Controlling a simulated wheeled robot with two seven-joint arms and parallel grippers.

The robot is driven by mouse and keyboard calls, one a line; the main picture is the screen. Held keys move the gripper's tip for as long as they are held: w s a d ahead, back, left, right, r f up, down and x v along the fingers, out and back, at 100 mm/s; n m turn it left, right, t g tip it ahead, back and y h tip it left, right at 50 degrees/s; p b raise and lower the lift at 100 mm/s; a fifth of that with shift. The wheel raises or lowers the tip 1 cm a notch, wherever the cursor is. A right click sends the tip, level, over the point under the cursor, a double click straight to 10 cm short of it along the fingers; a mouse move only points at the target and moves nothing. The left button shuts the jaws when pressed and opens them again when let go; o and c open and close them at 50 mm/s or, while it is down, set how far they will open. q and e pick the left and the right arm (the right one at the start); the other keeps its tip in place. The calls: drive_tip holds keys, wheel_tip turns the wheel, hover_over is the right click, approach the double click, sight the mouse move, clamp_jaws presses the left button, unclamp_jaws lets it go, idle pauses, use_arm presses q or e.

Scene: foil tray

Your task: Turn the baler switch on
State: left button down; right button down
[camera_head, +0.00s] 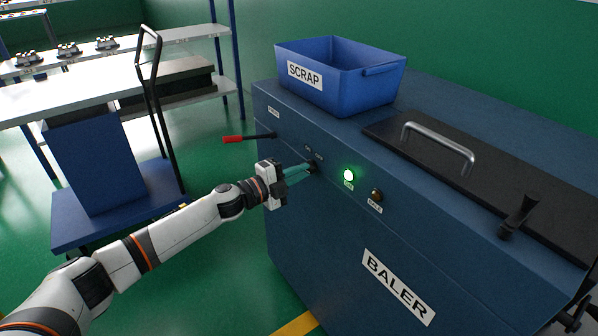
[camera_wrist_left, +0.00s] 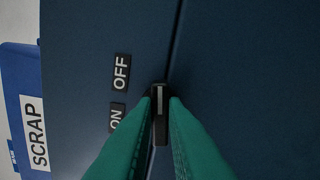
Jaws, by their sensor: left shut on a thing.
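The baler (camera_head: 345,235) is a large dark blue cabinet with a BALER label on its front. Its switch (camera_wrist_left: 160,98) is a small black knob with a white line, seen in the left wrist view beside the OFF label (camera_wrist_left: 122,72) and the partly covered ON label (camera_wrist_left: 117,116). The white line runs vertically in that view; I cannot tell which label it points to. My left gripper (camera_head: 307,169) is shut on the switch, its teal fingers (camera_wrist_left: 160,120) on either side of the knob. The fingers mostly hide the switch in the head view. My right gripper is out of view.
A green lamp (camera_head: 348,175) is lit right of the switch, beside a dark button (camera_head: 376,195). A red-handled lever (camera_head: 234,139) sticks out at the left. A blue SCRAP bin (camera_head: 375,95) and a black lid (camera_head: 470,175) with a handle are on top. A cart (camera_head: 75,220) stands left.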

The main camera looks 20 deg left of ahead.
use_arm(q)
drive_tip(key=shift+f+m, duration=0.15)
drive_tip(key=shift+m, duration=0.85)
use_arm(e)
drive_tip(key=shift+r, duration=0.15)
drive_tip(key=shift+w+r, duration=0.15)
use_arm(q)
drive_tip(key=c, duration=1.5)
unclamp_jaws()
drive_tip(key=shift+o, duration=0.2)
drive_tip(key=v, duration=1.2)
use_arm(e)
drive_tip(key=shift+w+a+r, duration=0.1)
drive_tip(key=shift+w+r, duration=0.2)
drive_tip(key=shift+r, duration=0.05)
